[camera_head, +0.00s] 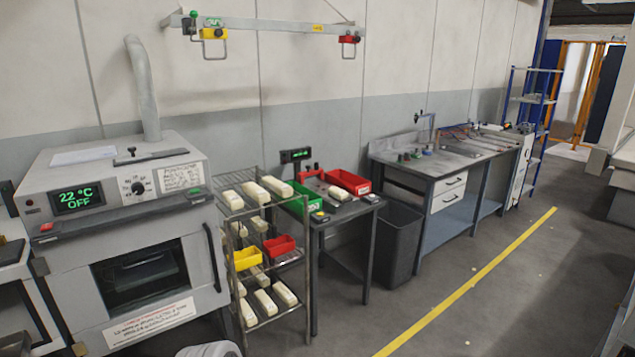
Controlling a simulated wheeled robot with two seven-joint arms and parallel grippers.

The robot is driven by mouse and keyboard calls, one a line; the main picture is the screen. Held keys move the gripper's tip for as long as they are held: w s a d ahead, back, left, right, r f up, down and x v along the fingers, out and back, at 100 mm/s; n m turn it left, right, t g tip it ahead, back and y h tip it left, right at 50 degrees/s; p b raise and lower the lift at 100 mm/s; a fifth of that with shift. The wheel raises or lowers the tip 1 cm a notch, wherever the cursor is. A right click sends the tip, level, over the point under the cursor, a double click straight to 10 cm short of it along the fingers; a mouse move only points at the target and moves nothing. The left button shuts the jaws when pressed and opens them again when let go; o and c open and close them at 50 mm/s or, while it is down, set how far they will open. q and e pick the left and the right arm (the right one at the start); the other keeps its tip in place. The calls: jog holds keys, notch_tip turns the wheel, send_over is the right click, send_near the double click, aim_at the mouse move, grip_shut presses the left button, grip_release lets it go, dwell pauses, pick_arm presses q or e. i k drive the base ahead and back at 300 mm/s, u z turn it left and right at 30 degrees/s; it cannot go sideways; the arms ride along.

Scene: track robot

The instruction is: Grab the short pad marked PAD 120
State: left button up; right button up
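I cannot make out any pad with a readable PAD 120 mark. Cream oblong blocks of differing lengths lie on the wire rack (305,257) beside the oven; one top-shelf block (232,200) is at its left, and no lettering on them is legible. Small dark and yellow items (320,216) lie on the small dark table (352,212), too small to identify. Neither of my grippers shows in the head view.
A grey oven (120,215) reading 22 °C OFF stands at left. Red (348,181) and green bins (298,207) sit on the small table. A dark waste bin (398,245) and a workbench (455,165) stand to the right. Floor around the yellow line (470,283) is largely clear.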

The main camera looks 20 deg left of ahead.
aim_at(233, 201)
jog(key=z, duration=0.25)
jog(key=i, duration=2.05)
jog(key=u, duration=1.35)
jog(key=i, duration=1.1)
jog(key=u, duration=1.15)
